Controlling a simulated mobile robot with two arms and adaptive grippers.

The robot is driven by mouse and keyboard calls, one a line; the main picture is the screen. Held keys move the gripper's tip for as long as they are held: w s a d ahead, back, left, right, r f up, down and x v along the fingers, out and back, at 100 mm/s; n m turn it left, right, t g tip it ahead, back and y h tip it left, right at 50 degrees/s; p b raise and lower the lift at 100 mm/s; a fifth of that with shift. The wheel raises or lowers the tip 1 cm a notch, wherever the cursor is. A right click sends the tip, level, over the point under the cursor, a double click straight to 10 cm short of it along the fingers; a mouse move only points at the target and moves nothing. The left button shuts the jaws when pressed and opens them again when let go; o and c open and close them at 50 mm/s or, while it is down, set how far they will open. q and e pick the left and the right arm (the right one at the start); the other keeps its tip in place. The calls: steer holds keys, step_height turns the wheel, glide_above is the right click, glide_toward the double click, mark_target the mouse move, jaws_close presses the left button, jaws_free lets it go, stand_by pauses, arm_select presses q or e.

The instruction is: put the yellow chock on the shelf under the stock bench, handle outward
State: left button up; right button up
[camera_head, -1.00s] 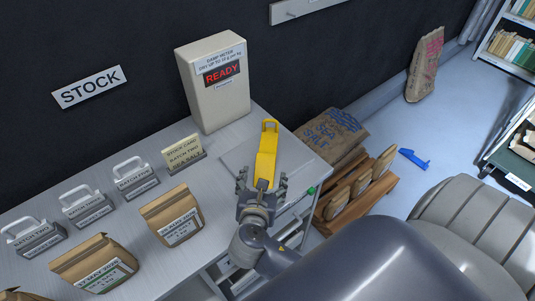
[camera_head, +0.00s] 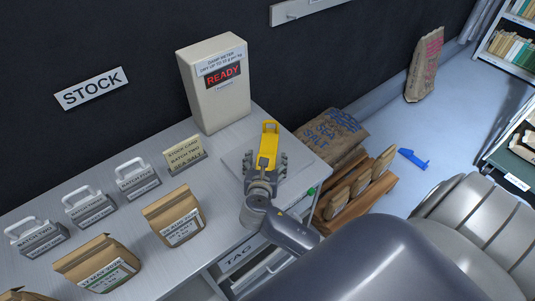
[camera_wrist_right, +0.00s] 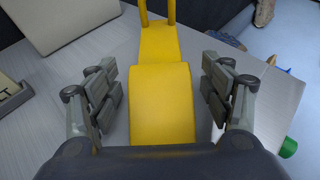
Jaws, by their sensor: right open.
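The yellow chock (camera_head: 268,147) lies on the right end of the stock bench (camera_head: 225,222), its handle at the far end towards the wall. In the right wrist view the chock (camera_wrist_right: 162,100) lies between the two fingers, with a gap on each side. My right gripper (camera_head: 265,163) is open around the chock's near part and does not grip it. It also shows in the right wrist view (camera_wrist_right: 165,95). The shelf under the bench is mostly hidden; only part of the frame and a TAG label (camera_head: 238,257) show below the bench edge. My left gripper is not in view.
The damp meter (camera_head: 215,85) reading READY stands behind the chock. A stock card (camera_head: 184,155), paper bags (camera_head: 175,217) and several handled batch weights (camera_head: 137,180) stand to the left.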

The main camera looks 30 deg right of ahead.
steer(key=c, duration=1.4)
steer(key=shift+c, duration=0.6)
steer(key=shift+r, duration=0.1)
steer(key=shift+w+r, duration=0.1)
steer(key=shift+r, duration=0.5)
step_height(320, 180, up, 2)
steer(key=shift+r, duration=0.1)
steer(key=s+a+r+b, duration=0.2)
steer(key=s+a, duration=0.1)
steer(key=s, duration=1.3)
steer(key=w+a+r+n+y, duration=0.1)
steer(key=w+a+r, duration=0.2)
steer(key=r, duration=0.4)
steer(key=w+a+r+n+t+y, duration=0.1)
steer(key=w+a+r, duration=0.2)
steer(key=a+r, duration=0.3)
steer(key=shift+a+r+t, duration=0.25)
steer(key=shift+r+t, duration=0.05)
steer(key=shift+r, duration=0.1)
